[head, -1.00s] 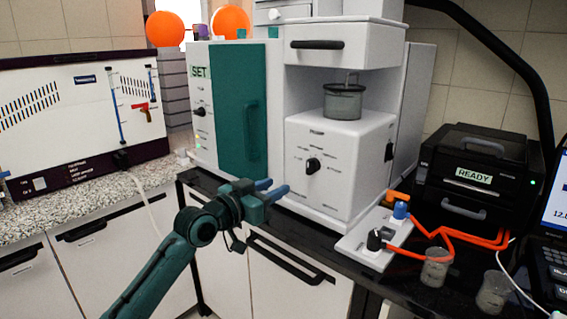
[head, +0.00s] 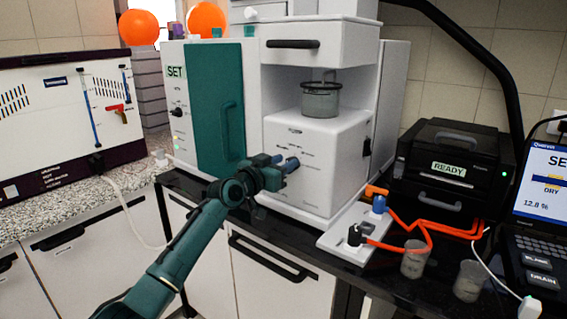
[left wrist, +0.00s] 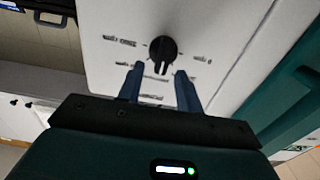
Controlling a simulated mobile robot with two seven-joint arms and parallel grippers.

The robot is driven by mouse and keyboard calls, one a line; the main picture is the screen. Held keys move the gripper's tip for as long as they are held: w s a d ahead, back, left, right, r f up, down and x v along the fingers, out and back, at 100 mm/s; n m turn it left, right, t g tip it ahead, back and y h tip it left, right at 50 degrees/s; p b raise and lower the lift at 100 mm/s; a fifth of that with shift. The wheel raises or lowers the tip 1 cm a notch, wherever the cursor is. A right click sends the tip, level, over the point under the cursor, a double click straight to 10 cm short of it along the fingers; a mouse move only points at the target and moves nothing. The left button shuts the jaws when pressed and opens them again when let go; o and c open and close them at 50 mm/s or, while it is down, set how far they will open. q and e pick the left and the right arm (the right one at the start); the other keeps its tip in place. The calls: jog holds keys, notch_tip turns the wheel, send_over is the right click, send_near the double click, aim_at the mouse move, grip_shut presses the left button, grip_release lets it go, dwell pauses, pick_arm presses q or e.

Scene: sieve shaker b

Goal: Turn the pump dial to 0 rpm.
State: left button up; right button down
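A black dial (left wrist: 163,50) with small printed labels around it is on the front of a white machine (head: 312,170); the labels are too small to read. In the left wrist view its pointer end faces roughly down toward my gripper. My left gripper (head: 287,162) is in front of this panel and hides the dial in the head view. In the left wrist view, the two blue fingers of the left gripper (left wrist: 159,70) are spread apart, with the dial just beyond their tips and nothing between them. My right gripper is not in view.
A metal cup (head: 320,100) stands on the machine above the panel. A white plate (head: 338,243) with a black and a blue knob and orange tubing lies at right, beside two beakers (head: 414,260). A teal door (head: 218,110) is at left.

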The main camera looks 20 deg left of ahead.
pick_arm(q)
jog(key=shift+w+d, duration=0.1)
jog(key=shift+w, duration=0.2)
jog(key=shift+c, duration=0.2)
grip_shut()
